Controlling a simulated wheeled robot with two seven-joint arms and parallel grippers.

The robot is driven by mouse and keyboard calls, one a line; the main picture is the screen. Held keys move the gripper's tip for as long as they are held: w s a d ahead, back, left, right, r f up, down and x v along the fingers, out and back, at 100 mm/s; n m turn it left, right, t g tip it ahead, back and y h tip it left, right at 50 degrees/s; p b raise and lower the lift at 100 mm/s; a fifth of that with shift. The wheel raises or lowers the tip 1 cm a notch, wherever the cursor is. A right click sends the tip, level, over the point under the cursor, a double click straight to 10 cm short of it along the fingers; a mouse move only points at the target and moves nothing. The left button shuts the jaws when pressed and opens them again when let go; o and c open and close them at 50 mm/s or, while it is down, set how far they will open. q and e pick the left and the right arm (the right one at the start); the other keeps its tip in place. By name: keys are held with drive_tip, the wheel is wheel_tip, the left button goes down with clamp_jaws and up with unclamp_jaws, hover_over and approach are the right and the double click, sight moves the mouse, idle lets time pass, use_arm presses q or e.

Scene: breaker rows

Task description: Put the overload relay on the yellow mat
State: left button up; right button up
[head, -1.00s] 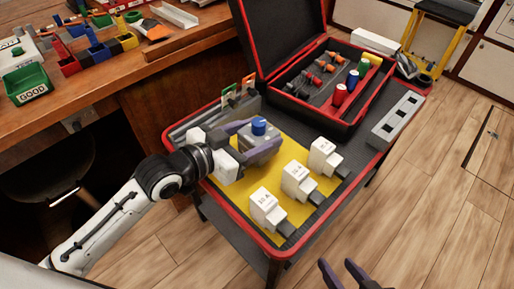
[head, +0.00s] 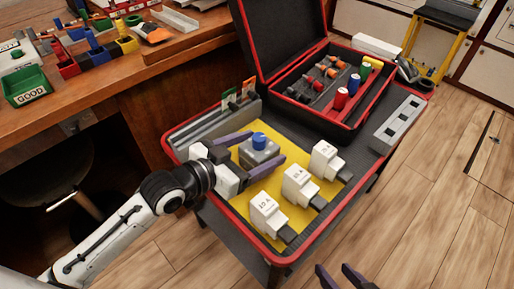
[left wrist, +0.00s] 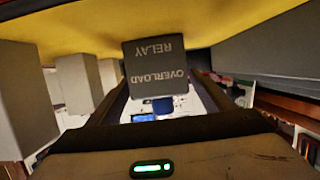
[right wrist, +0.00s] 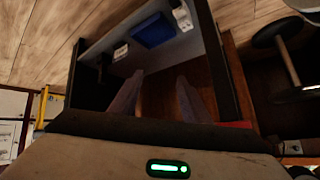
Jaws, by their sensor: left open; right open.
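The overload relay (head: 259,152) is a grey block with a blue knob on top. It sits on the yellow mat (head: 230,133), at its back left part. In the left wrist view its labelled face (left wrist: 156,70) reads OVERLOAD RELAY. My left gripper (head: 262,154) is open, its purple fingers on either side of the relay; I cannot tell whether they touch it. My right gripper (head: 338,277) is open and empty at the bottom of the head view, away from the mat; its fingers also show in the right wrist view (right wrist: 160,95).
Three white breakers (head: 297,186) stand in a row along the mat's right side. An open black case (head: 300,125) with tools and spools lies behind. A grey slotted block (head: 399,124) is at the right, a grey rail (head: 205,122) at the left.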

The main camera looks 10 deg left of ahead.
use_arm(q)
drive_tip(key=shift+s+a+r, duration=0.25)
drive_tip(key=shift+s, duration=0.1)
drive_tip(key=p+v, duration=0.3)
drive_tip(key=v, duration=0.7)
drive_tip(key=shift+s+a, duration=0.15)
drive_tip(key=shift+s+a+r, duration=0.15)
drive_tip(key=shift+s+r, duration=0.05)
drive_tip(key=shift+s, duration=0.1)
use_arm(e)
drive_tip(key=shift+s+d+r+m+t+h, duration=0.15)
drive_tip(key=shift+s+d+r+t, duration=0.15)
drive_tip(key=shift+d+r, duration=0.2)
drive_tip(key=shift+s+d+r+m+t+h, duration=0.2)
drive_tip(key=shift+d+r+t, duration=0.2)
drive_tip(key=shift+r, duration=0.15)
drive_tip(key=shift+r, duration=0.1)
